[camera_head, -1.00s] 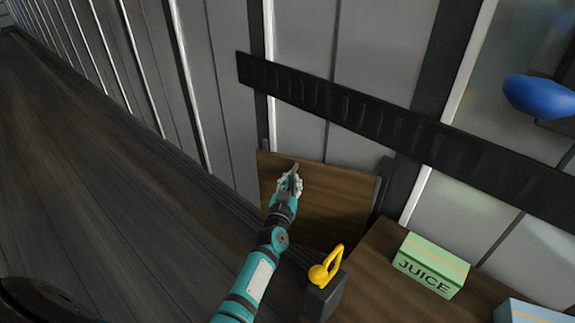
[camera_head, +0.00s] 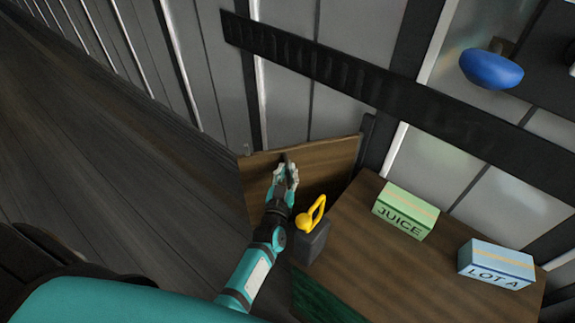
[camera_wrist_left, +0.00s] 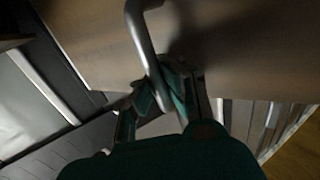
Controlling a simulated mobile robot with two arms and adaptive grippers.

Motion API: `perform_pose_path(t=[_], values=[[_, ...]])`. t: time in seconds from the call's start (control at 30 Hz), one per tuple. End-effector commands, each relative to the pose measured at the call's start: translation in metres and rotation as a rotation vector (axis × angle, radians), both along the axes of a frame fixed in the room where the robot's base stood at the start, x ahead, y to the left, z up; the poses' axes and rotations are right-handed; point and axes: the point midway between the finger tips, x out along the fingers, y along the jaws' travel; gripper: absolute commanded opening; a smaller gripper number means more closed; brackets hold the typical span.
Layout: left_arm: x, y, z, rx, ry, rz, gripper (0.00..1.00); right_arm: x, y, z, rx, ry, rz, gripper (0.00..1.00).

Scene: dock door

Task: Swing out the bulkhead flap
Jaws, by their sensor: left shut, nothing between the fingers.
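The bulkhead flap (camera_head: 330,157) is a brown wooden panel low on the grey wall. It stands angled out from the wall, its left edge farther out and its right edge beside a dark post. A thin metal bar handle (camera_head: 285,160) is on its face; in the left wrist view this handle (camera_wrist_left: 141,38) runs down to the fingers. My left gripper (camera_head: 289,170) is shut and empty at the handle, close to the panel; its fingers also show in the left wrist view (camera_wrist_left: 168,88). Whether they touch the handle is hard to tell. My right gripper is out of view.
A blue rounded object (camera_head: 491,69) is on the wall. Floor lies open at left.

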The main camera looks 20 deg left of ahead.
Motion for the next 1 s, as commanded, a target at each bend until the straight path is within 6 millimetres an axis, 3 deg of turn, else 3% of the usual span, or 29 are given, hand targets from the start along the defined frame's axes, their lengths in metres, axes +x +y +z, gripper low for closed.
perform_pose_path(t=[0.37, 0.67, 1.0], values=[[-0.0024, 0.0035, -0.0019, 0.005, 0.002, 0.007, 0.00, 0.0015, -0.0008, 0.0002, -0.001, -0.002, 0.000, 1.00], [-0.0018, 0.0021, -0.0016, 0.003, 0.003, 0.004, 0.36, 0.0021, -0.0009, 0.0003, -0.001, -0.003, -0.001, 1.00], [-0.0051, 0.0002, -0.0014, 0.001, 0.002, 0.003, 0.36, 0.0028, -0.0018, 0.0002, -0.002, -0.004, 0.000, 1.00]])
